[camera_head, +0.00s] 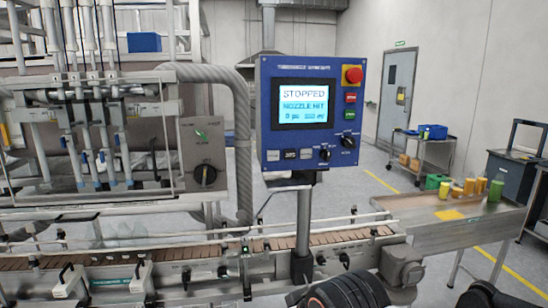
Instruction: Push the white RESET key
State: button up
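A blue control panel (267,105) stands on a grey post above the conveyor, near the middle of the view. Its lit screen (303,104) reads STOPPED and NOZZLE HIT. Below the screen is a row of small keys: a pale key (273,155) at left, a dark key (290,154) in the middle and another pale key (306,153) at right. Their labels are too small to read, so I cannot tell which is RESET. Dark rounded parts of my arm show at the bottom, below and right of the panel. My gripper's fingertips are not in view.
The panel also bears a red mushroom button (353,75), a red key (351,97), a green key (350,113) and black knobs (348,141). The railed conveyor (190,252) runs below it. Filler nozzles stand left; a metal table (420,211) holds colored containers at right.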

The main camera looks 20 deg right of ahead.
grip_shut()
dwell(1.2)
